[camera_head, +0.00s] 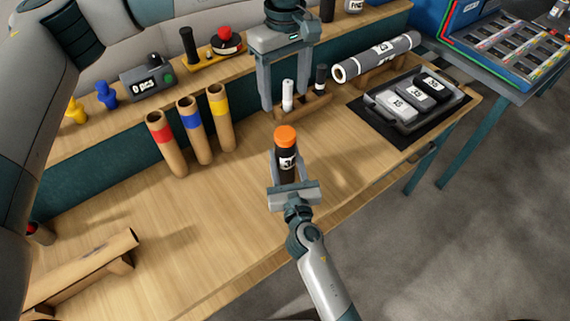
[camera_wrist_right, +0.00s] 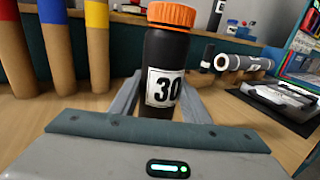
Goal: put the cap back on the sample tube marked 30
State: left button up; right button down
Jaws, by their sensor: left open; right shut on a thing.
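The sample tube (camera_head: 287,162) is black with a white label, and stands upright above the middle of the wooden bench. In the right wrist view its label on the tube (camera_wrist_right: 163,88) reads 30. An orange ribbed cap (camera_head: 286,136) sits on the tube's top; it also shows in the right wrist view (camera_wrist_right: 173,15). I cannot tell whether it is screwed tight. My right gripper (camera_head: 288,175) is shut on the tube's lower part. My left gripper (camera_head: 286,104) points down, open and empty, behind and above the cap and apart from it.
A small wooden holder (camera_head: 312,107) with a white and a black stick stands behind the left gripper's fingers. Cardboard tubes (camera_head: 196,130) with coloured bands stand at left. A grey roll (camera_head: 378,57) and a black tray (camera_head: 372,114) lie at right.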

jog(key=c, duration=0.9)
grip_release()
jog(key=shift+s, duration=0.1)
pick_arm(q)
notch_tip(320, 180, down, 4)
jog(key=b, duration=0.4)
jog(key=shift+f, duration=0.1)
pick_arm(e)
jog(key=shift+s+d, duration=0.55)
jog(key=shift+s, duration=2.25)
jog(key=shift+s+d, duration=0.5)
jog(key=shift+s, duration=2.35)
jog(key=shift+s+d, duration=0.55)
jog(key=shift+s, duration=2.25)
